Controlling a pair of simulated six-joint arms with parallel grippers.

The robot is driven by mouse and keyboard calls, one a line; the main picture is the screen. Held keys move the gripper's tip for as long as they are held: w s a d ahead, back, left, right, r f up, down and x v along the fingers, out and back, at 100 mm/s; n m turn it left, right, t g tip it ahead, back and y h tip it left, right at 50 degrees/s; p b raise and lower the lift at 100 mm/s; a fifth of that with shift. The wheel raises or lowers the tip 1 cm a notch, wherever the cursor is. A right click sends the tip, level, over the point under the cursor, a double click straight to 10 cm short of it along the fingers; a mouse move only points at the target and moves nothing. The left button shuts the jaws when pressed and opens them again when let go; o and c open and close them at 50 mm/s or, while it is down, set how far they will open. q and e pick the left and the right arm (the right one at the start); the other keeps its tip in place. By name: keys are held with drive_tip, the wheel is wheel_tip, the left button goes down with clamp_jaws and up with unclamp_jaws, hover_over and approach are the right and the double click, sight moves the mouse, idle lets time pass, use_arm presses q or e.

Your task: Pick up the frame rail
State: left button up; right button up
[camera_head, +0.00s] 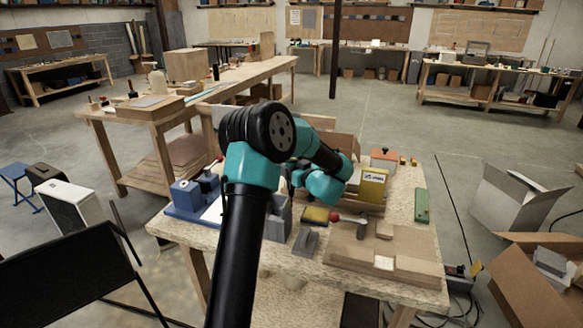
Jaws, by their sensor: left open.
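My left arm, black and teal, rises from the bottom middle and bends over the near workbench (290,262). My left gripper (299,196) is low over the middle of the bench, mostly hidden by its own wrist; it is open. I cannot make out which item is the frame rail. A flat tan board (345,257) with smaller blocks lies on the bench's right front. A small grey block (306,242) lies left of it. My right gripper is not in view.
A blue vise-like tool (190,197) stands at the bench's left. A yellow box (373,184), a red-knobbed tool (345,219) and a green item (422,205) crowd the right. Open cardboard boxes (515,200) stand on the floor at right. A long workbench (225,82) is behind.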

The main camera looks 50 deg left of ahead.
use_arm(q)
drive_tip(key=shift+r, duration=0.15)
drive_tip(key=shift+d, duration=0.25)
drive_tip(key=d, duration=0.7)
drive_tip(key=shift+s, duration=0.3)
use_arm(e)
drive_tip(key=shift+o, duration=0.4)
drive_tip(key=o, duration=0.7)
